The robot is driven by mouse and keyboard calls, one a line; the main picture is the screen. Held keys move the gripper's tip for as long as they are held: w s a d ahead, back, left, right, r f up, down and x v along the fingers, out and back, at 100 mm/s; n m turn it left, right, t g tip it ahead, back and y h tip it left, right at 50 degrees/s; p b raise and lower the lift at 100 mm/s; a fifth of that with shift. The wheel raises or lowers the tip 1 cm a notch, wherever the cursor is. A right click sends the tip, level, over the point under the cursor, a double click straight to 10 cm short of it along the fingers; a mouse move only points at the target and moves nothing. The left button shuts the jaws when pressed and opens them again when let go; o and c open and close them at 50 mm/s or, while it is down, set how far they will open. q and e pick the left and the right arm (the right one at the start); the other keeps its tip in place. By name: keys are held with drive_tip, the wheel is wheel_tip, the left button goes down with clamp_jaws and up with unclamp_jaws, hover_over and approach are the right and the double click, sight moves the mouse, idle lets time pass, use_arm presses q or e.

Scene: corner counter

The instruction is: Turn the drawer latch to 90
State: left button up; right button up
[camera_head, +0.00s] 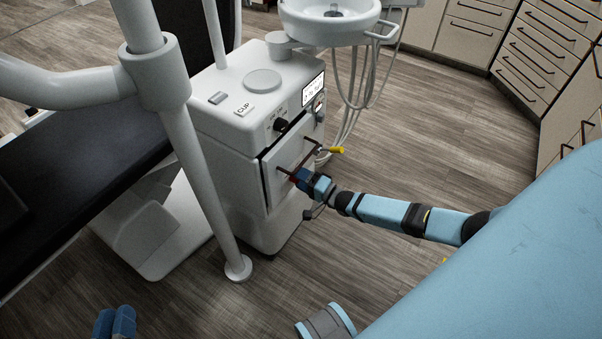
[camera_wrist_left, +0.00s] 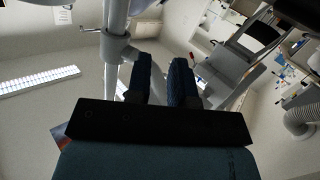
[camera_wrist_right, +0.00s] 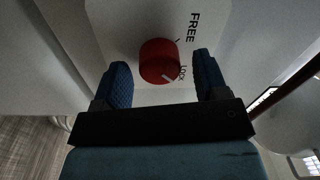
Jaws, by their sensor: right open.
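The drawer latch is a round red knob (camera_wrist_right: 160,61) on a white panel, centred between the fingers of my right gripper (camera_wrist_right: 163,80) in the right wrist view. A pale line on the knob lies beside a partly covered label that seems to read LOCK. The word FREE stands above it to the right. The right fingers are open on either side of the knob, with gaps visible. In the head view, my right gripper (camera_head: 302,177) is at the front of the white drawer (camera_head: 285,160). My left gripper (camera_wrist_left: 162,80) is open and empty, low in the head view (camera_head: 115,322).
A dark brown bar handle (camera_head: 313,145) sits close to the right gripper, with a yellow-tipped part (camera_head: 330,150) beside it. A white post (camera_head: 205,180) stands left of the unit. Hoses (camera_head: 350,100) hang behind. The wooden floor at right is open.

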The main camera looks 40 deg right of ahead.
use_arm(q)
drive_tip(key=f, duration=0.1)
drive_tip(key=s+a+f+g+y+p, duration=0.1)
drive_tip(key=f, duration=0.1)
drive_tip(key=a+f+g+p, duration=0.1)
drive_tip(key=f, duration=0.1)
drive_tip(key=shift+s+a+y, duration=0.2)
drive_tip(key=shift+s+y, duration=0.1)
drive_tip(key=shift+s, duration=0.1)
use_arm(e)
drive_tip(key=v, duration=1.3)
drive_tip(key=shift+s+d, duration=0.2)
use_arm(q)
drive_tip(key=shift+w+r, duration=0.15)
drive_tip(key=shift+r, duration=0.15)
use_arm(e)
drive_tip(key=shift+f, duration=0.1)
